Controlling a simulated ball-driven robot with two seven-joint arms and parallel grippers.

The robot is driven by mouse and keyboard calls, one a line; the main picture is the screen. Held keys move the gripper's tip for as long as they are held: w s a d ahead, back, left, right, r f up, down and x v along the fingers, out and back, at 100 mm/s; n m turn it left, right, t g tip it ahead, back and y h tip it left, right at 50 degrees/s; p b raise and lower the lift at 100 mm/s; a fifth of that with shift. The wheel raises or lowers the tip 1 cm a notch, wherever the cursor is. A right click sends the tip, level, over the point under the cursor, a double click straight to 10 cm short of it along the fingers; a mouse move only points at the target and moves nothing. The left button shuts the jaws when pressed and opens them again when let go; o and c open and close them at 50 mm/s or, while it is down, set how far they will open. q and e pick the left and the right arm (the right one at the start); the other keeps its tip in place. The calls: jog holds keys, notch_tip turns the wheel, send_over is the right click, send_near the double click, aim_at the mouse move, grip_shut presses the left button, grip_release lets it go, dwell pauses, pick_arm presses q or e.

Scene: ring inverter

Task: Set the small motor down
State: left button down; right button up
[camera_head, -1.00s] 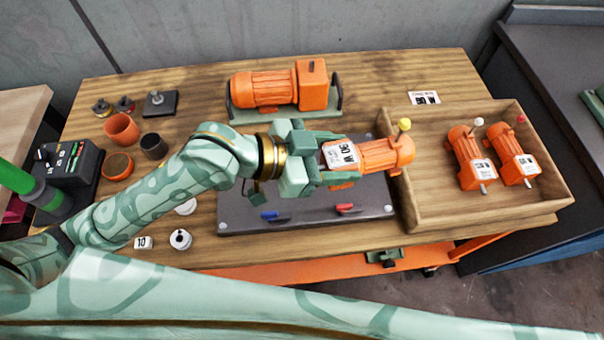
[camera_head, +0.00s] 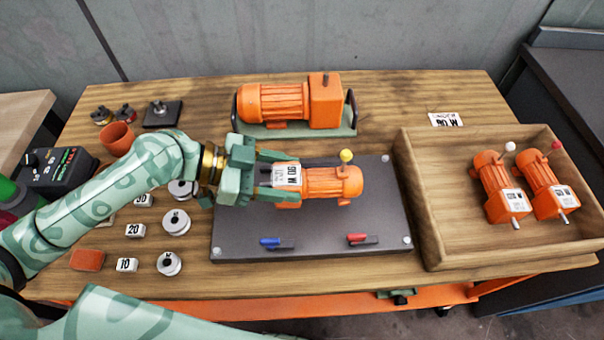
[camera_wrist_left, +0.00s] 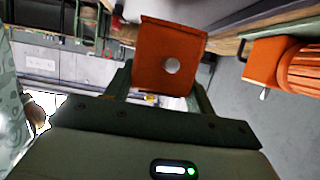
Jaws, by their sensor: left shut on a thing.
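The small motor (camera_head: 328,184) is orange, with a white label on its gearbox end and a yellow ball on top. My left gripper (camera_head: 280,179) is shut on its labelled end, with the motor lying sideways over the dark grey plate (camera_head: 308,228). I cannot tell whether the motor touches the plate. In the left wrist view, the orange square end face of the small motor (camera_wrist_left: 168,55), with a round pale spot, sits between the fingers. My right gripper is not in view.
A larger orange motor (camera_head: 288,103) stands on a green base behind the plate. A wooden tray (camera_head: 425,190) at right holds two small orange motors with white and red balls. Blue and red clips (camera_head: 362,239) lie at the plate's front. Weights and cups stand at left.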

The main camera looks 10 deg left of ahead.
pick_arm(q)
jog(key=shift+w+a+f, duration=0.15)
jog(key=shift+a+f, duration=0.1)
jog(key=shift+a, duration=0.05)
jog(key=shift+w+a+f+b, duration=0.15)
jog(key=shift+f+b, duration=0.7)
jog(key=shift+f, duration=0.9)
jog(key=shift+f, duration=0.15)
jog(key=c, duration=0.5)
grip_release()
jog(key=shift+s+a, duration=0.2)
jog(key=shift+a, duration=0.05)
jog(key=p+v, duration=0.1)
jog(key=v, duration=1)
jog(key=shift+a+r+p, duration=0.25)
jog(key=shift+p, duration=0.15)
